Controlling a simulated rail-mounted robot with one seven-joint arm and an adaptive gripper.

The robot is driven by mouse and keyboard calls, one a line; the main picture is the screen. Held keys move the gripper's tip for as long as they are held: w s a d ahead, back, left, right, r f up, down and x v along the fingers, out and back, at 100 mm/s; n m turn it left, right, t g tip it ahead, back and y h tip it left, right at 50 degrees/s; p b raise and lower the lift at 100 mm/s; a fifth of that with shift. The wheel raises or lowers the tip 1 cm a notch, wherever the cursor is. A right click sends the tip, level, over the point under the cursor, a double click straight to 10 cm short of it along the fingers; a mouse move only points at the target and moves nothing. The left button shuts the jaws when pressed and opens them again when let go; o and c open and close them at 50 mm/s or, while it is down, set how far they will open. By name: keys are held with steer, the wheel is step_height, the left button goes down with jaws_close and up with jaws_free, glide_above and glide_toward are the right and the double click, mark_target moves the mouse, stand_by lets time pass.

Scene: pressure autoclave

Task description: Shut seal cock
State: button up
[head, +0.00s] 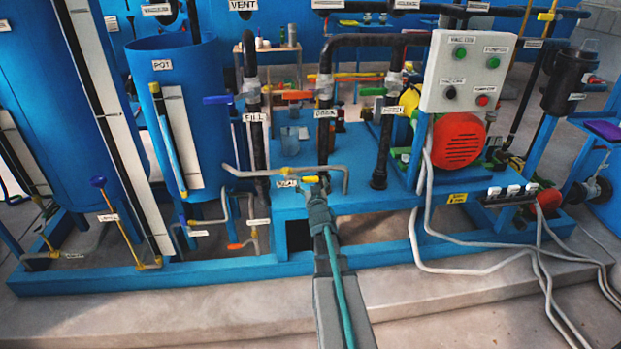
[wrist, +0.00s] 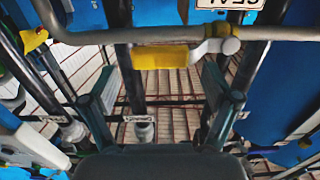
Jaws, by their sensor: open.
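The seal cock's yellow lever (wrist: 165,57) lies level along a grey pipe in the wrist view, with a pale metal valve body at its right end. A white label (wrist: 225,4), partly cut off and seemingly reading SEAL, is above it. My gripper (wrist: 165,100) is open, its two dark fingers spread wide to the left and right. The lever is ahead of the gap between them, and nothing is held. In the head view my gripper (head: 317,190) is at the bent grey pipe (head: 265,173); a small yellow part of the lever (head: 310,180) shows, the rest hidden.
The blue pot (head: 178,100) stands left of my gripper. Dark vertical FILL (head: 257,150) and DRAIN (head: 324,135) pipes rise behind it. A white control box (head: 466,72) and red motor (head: 459,141) are right. Grey cables cross the floor at right.

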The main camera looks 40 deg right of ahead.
mark_target(311, 179)
steer(key=shift+x, duration=1.55)
jaws_close()
